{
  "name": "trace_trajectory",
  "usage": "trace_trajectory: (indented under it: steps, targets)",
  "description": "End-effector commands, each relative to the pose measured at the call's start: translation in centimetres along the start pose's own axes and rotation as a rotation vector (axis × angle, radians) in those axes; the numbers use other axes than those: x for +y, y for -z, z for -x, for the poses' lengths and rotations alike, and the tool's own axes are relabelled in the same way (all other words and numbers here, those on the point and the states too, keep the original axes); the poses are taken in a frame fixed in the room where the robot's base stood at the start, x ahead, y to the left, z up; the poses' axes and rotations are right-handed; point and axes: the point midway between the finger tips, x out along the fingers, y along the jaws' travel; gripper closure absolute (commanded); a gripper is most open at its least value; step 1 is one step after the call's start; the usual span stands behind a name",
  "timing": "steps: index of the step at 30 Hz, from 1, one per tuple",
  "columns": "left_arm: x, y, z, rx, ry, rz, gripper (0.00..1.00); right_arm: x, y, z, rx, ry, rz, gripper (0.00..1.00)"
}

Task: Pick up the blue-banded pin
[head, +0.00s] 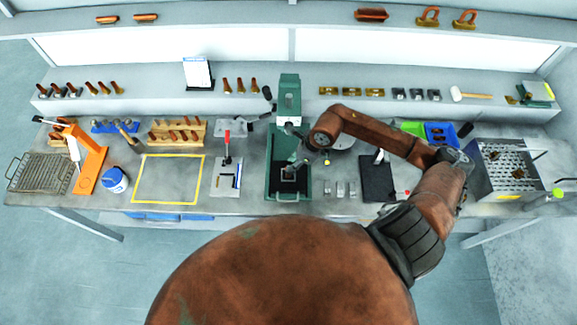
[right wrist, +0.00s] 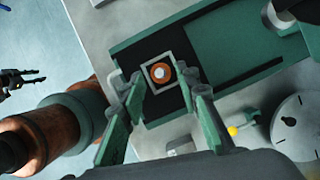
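My right gripper (head: 296,163) is over the green press-like machine (head: 272,192) in the head view. In the right wrist view its two green fingers (right wrist: 161,88) are apart, on either side of a small square frame (right wrist: 147,85). Inside the frame is a round orange-brown piece with a pale centre (right wrist: 160,72), seen end-on; it may be a pin. No blue band shows on it. I cannot tell whether the fingers touch the frame. A dark two-fingered gripper, apparently my left one (right wrist: 24,78), shows at the left edge of that view with its fingers apart.
Several brown-handled pins stand on the back shelf (head: 152,105) and lie in a wooden rack (head: 189,142). A lever tool (head: 228,178) is left of the machine; a black pad (head: 377,180) and perforated metal box (head: 508,170) are right. The yellow-outlined area (head: 167,180) is clear.

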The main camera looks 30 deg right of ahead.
Motion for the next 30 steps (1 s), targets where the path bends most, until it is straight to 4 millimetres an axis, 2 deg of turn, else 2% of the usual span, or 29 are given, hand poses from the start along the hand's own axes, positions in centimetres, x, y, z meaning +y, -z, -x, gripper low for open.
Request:
trace_trajectory:
  steps: [5,12,25,30]
  targets:
    - [0.0,0.2,0.7,0.002,0.0,0.0,0.66,0.0,-0.1,-1.7,-0.002,0.0,-0.001,0.7]
    - [0.0,0.5,0.6,0.006,0.0,0.0,0.66,0.0,0.0,-1.9,-0.002,0.001,-0.002,0.7]
    - [-0.1,0.6,0.6,0.007,0.0,0.0,0.66,0.0,0.0,-1.9,-0.002,0.001,-0.002,0.99]
    - [-0.1,0.6,0.6,0.007,0.0,0.0,0.66,0.0,0.0,-1.9,-0.002,0.002,-0.002,1.0]
